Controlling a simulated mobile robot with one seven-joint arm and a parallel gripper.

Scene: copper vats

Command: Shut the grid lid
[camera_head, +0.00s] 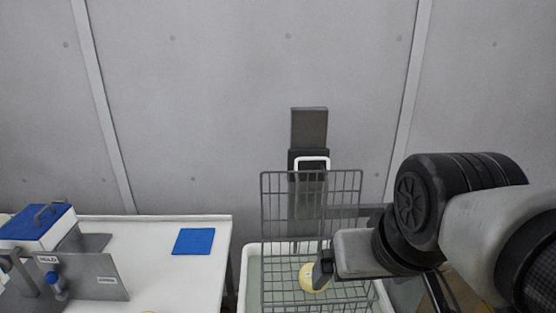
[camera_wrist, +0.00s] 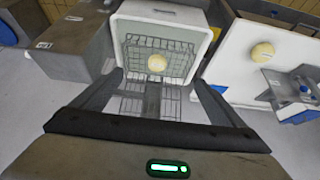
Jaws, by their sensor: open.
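The grid lid (camera_head: 283,205) is a dark wire mesh standing raised above the white tub (camera_head: 252,285) in the head view. In the wrist view the lid (camera_wrist: 150,103) shows between my fingers, beside the tub's edge. The white tub (camera_wrist: 120,38) has more wire grid inside it, and a pale yellow round (camera_wrist: 157,62) lies within; the round also shows in the head view (camera_head: 311,279). My gripper (camera_head: 323,268) is open, low by the grid and over the tub; its fingers (camera_wrist: 157,82) are apart. Whether they touch the wires I cannot tell.
A dark post (camera_head: 309,128) stands against the grey wall behind the lid, with a white handle shape (camera_head: 312,159) in front of it. A white table (camera_head: 160,270) at left holds a blue mat (camera_head: 193,241) and a blue-topped box (camera_head: 38,222).

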